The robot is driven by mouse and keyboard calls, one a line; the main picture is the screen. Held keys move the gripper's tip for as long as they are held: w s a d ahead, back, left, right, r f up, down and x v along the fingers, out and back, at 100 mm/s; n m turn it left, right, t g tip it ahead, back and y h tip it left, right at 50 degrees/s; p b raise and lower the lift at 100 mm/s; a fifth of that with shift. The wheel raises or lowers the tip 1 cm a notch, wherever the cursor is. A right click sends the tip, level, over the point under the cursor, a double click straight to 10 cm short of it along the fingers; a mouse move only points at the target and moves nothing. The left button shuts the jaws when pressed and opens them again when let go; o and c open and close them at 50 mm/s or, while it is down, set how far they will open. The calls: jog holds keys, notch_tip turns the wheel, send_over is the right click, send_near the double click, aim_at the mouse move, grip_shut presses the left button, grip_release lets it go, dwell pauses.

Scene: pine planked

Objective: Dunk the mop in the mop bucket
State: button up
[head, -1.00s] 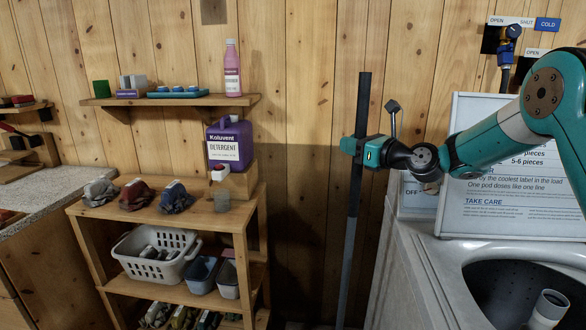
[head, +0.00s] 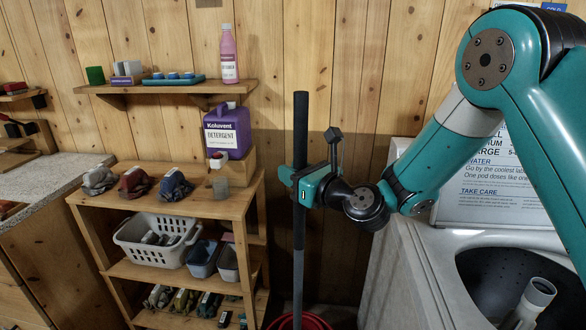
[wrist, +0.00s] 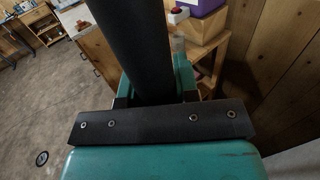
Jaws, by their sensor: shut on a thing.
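The mop shows as an upright pole (head: 299,240), black above and grey lower down; its head is out of view below. My gripper (head: 297,178) is shut around the black upper part of the pole. In the wrist view the dark pole (wrist: 135,45) rises between the fingers of my gripper (wrist: 152,92). A red round rim (head: 318,319), which looks like the mop bucket, shows at the bottom edge around the line of the pole. Whether the mop head is inside it is hidden.
A wooden shelf unit (head: 165,212) with a basket (head: 150,255) and cloths stands left of the pole. A purple detergent jug (head: 228,130) sits on it. A white washer (head: 425,262) with an open drum is at right. The plank wall is close behind.

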aim_at(301, 260)
jog(key=shift+s+r, duration=0.1)
jog(key=shift+s, duration=0.05)
dwell(0.3)
jog(key=shift+f+b, duration=0.9)
jog(key=shift+f, duration=0.7)
dwell(0.4)
notch_tip(301, 260, down, 17)
jog(key=b, duration=1.3)
jog(key=shift+b, duration=0.3)
jog(key=shift+f+b, duration=1)
jog(key=shift+f, duration=0.5)
dwell(1.6)
